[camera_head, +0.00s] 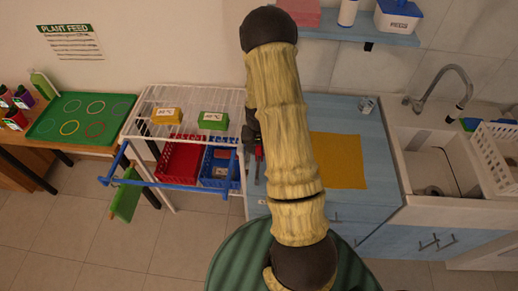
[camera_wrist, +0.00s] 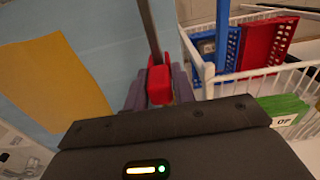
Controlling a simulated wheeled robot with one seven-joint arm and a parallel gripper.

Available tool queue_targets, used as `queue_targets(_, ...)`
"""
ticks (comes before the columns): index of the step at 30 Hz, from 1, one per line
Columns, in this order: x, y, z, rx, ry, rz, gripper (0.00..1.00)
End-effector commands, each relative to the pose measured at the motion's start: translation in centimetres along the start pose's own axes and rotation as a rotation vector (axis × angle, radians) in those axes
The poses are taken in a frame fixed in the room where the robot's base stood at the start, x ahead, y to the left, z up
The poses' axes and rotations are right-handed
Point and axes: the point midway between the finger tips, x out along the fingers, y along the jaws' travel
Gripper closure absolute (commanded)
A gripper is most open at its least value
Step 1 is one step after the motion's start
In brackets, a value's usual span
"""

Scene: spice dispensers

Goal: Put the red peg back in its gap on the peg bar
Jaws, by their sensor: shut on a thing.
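In the head view a small red piece (camera_head: 259,153) shows at my gripper (camera_head: 257,160), between the wire rack and the blue counter. My arm hides part of this area. I cannot clearly make out the peg bar or its gap.
A yellow mat (camera_head: 338,160) lies on the blue counter (camera_head: 318,112).

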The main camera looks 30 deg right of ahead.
Motion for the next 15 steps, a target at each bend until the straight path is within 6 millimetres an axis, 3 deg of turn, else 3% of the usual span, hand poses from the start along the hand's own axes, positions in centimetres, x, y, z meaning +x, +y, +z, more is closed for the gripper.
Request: queue_targets(15, 0.90, -0.01, -0.01, 0.000, 0.000, 0.000, 0.87)
